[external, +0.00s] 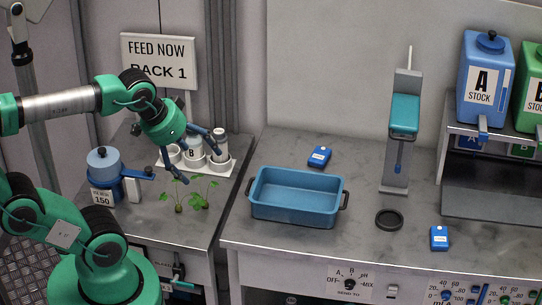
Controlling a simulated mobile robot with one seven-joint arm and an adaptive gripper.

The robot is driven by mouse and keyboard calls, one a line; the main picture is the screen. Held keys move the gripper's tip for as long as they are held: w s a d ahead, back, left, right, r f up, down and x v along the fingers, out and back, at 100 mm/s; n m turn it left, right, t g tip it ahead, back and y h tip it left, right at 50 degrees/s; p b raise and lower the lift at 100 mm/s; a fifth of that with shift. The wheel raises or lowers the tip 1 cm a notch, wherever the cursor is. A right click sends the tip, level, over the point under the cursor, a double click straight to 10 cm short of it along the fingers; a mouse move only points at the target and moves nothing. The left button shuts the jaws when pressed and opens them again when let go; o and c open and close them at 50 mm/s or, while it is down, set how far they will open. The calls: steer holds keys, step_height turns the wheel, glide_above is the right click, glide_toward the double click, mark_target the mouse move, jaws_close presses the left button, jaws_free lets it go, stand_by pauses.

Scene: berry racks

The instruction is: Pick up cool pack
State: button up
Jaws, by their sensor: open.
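Two small blue blocks with pale markings lie on the right grey bench; I cannot tell which is the cool pack. One blue block (319,156) lies behind the blue tray. The other blue block (439,238) lies near the bench's front edge, right of a black ring. My gripper (192,154) is open and empty, its fingers spread above the left bench near the white bottle holder. It is well to the left of both blocks. Nothing hides either block.
A blue tray (293,216) with dark handles looks empty. A white holder with bottles (217,144), seedlings (197,202) and a blue jug (104,170) stand on the left bench.

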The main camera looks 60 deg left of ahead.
steer(key=shift+w+r, duration=0.1)
steer(key=w+a+r+n+p, duration=0.15)
steer(key=w+r, duration=0.25)
steer(key=w, duration=0.4)
steer(key=n+g+p, duration=0.5)
steer(key=g+p, duration=0.1)
steer(key=p, duration=0.5)
glide_above(324, 155)
step_height(324, 155, down, 28)
steer(key=shift+a, duration=0.1)
steer(key=shift+f, duration=4.25)
